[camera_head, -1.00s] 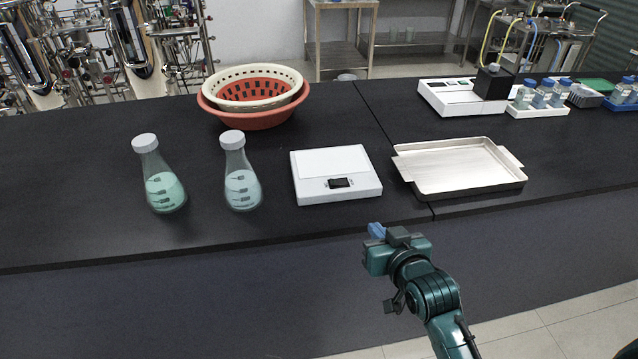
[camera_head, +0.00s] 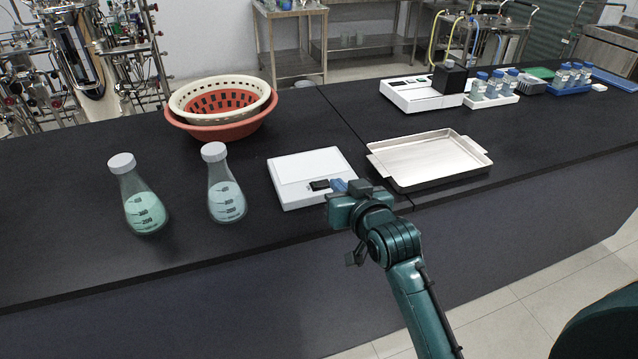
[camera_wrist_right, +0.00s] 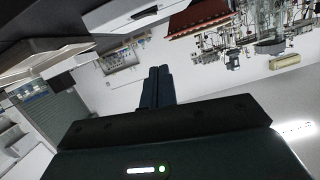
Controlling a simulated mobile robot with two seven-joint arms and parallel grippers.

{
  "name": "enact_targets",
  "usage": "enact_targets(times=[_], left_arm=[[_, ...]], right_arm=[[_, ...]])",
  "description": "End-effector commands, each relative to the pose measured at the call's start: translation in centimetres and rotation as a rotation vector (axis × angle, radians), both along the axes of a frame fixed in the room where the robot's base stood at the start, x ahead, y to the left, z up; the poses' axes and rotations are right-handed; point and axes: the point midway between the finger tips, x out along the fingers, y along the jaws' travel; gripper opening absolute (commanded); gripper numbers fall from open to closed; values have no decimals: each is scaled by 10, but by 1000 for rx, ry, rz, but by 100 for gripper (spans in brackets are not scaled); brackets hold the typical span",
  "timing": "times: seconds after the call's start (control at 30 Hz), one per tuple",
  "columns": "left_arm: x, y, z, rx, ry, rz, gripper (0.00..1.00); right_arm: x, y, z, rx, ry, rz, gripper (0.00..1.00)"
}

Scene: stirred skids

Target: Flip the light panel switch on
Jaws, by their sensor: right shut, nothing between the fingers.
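I cannot make out a light panel or its switch in either view. My right gripper (camera_head: 339,185) is in the head view, its blue fingers shut and empty. It is in front of the white scale (camera_head: 312,175), overlapping its front right corner in the picture; I cannot tell whether they touch. In the right wrist view the two fingers (camera_wrist_right: 158,86) lie side by side with nothing between them, pointing out over a tilted view of the room. My left gripper is not in view.
On the black bench (camera_head: 90,255) stand two capped flasks (camera_head: 143,207) (camera_head: 226,198), stacked baskets (camera_head: 222,108), a metal tray (camera_head: 430,160), a white instrument (camera_head: 420,95) and bottle racks (camera_head: 492,98). Steel carts stand behind. Floor shows at the lower right.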

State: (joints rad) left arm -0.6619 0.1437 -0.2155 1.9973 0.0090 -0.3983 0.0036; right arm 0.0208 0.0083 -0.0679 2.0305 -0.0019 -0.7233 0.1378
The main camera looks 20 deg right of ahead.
Motion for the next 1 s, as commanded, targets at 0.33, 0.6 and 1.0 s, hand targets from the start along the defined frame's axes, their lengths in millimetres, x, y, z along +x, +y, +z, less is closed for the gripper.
enact_targets(times=[0.33,0.6,1.0], left_arm=[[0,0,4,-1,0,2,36],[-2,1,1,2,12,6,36],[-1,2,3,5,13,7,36]], right_arm=[[44,3,-9,0,0,0,0],[92,6,-22,0,1,1,0],[96,11,-62,0,0,1,0]])
